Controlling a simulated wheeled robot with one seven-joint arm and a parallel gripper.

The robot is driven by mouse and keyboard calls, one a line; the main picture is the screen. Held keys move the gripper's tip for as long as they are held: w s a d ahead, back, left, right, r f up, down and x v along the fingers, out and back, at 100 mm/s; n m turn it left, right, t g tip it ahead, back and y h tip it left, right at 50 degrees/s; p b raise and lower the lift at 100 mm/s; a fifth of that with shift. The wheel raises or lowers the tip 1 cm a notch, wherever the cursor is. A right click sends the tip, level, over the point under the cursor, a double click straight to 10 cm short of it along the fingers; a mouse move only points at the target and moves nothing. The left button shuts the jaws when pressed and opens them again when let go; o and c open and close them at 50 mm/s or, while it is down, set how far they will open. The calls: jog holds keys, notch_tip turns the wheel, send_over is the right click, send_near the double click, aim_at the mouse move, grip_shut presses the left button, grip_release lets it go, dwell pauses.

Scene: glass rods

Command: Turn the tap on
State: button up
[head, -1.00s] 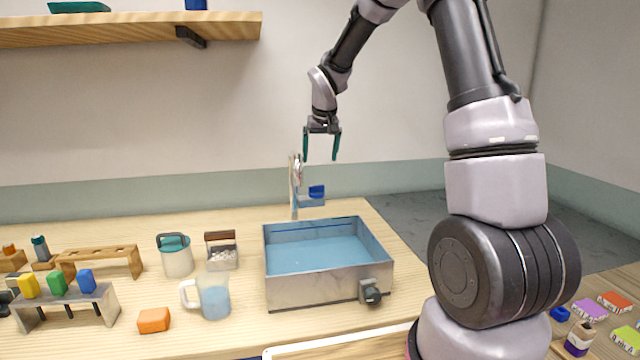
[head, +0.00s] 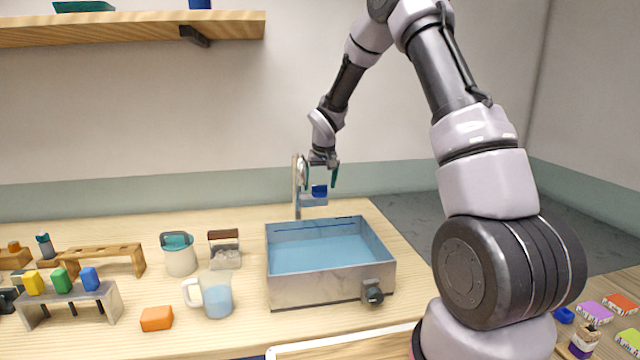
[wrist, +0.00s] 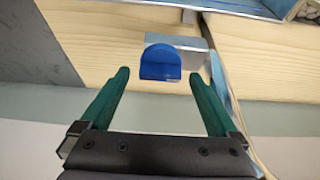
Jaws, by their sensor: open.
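The tap is a slim metal post (head: 297,188) behind the basin, with a short grey arm and a blue handle (head: 319,191) on it. In the wrist view the blue handle (wrist: 160,63) lies ahead of and between the two green fingertips, with the grey arm (wrist: 190,55) beside it. My gripper (head: 322,178) is above and close to the handle, pointing down, and it also shows in the wrist view (wrist: 157,80). Its fingers are apart with nothing held. In the head view the post partly overlaps the left finger.
A metal basin of blue water (head: 330,287) stands in front of the tap, with a dark knob (head: 372,294) on its front. A shelf (head: 100,34) hangs on the wall.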

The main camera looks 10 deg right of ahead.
jog(key=c, duration=1.4)
jog(key=shift+d+n, duration=0.1)
jog(key=shift+n, duration=0.3)
jog(key=n+y, duration=0.1)
jog(key=n, duration=0.2)
jog(key=shift+d+n+y, duration=0.15)
jog(key=shift+n+y, duration=0.15)
jog(key=shift+y, duration=0.1)
jog(key=n+g+y, duration=0.1)
jog(key=n, duration=0.3)
jog(key=shift+w+n, duration=0.1)
jog(key=shift+n, duration=0.2)
jog(key=n+g, duration=0.1)
jog(key=n, duration=0.1)
jog(key=n+y, duration=0.1)
jog(key=n, duration=0.1)
jog(key=shift+w+g, duration=0.15)
jog(key=shift+g, duration=0.25)
jog(key=n, duration=0.2)
jog(key=n+g, duration=0.1)
jog(key=n, duration=0.1)
jog(key=shift+d+n+g+y, duration=0.1)
jog(key=shift+n+g+y, duration=0.2)
jog(key=shift+y, duration=0.1)
jog(key=shift+n, duration=0.3)
